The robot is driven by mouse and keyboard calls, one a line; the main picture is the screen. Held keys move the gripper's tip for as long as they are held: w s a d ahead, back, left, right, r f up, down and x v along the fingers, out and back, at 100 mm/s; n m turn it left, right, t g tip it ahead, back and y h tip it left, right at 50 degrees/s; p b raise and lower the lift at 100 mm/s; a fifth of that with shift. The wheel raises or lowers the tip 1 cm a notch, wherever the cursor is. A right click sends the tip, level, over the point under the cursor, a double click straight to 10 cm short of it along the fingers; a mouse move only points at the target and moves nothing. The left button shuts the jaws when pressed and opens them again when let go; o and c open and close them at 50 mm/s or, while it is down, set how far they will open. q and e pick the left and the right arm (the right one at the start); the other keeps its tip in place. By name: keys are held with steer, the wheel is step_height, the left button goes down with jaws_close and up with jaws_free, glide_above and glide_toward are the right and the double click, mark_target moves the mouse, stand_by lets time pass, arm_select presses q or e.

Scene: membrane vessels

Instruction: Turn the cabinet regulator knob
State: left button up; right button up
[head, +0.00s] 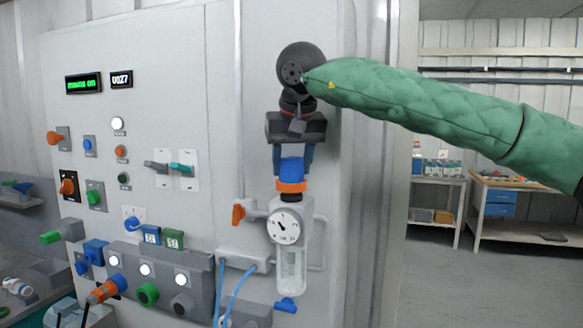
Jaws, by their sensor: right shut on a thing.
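The regulator on the cabinet front has a blue knob (291,172) on top with an orange ring (291,186) beneath it. Below are a grey body with a round dial gauge (286,226) and a clear bowl (292,270). My right gripper (292,158) points down from above, with its two fingers on either side of the blue knob, shut on it. The fingers and gripper body hide the knob's top. My left gripper is not in view.
The grey cabinet (215,60) carries switches, lamps and an orange valve handle (238,214) left of the regulator. Thin pipes and blue hoses (237,290) run nearby. A workbench (525,182) stands far back right, with clear floor before it.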

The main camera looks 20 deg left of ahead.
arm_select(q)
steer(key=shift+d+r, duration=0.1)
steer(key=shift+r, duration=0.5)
arm_select(e)
steer(key=shift+n+g+y, duration=0.3)
steer(key=shift+n+y, duration=0.1)
steer(key=shift+n, duration=0.9)
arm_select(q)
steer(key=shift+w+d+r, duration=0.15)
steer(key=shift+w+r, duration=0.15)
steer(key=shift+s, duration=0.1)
arm_select(e)
steer(key=o, duration=1)
steer(key=shift+d, duration=0.1)
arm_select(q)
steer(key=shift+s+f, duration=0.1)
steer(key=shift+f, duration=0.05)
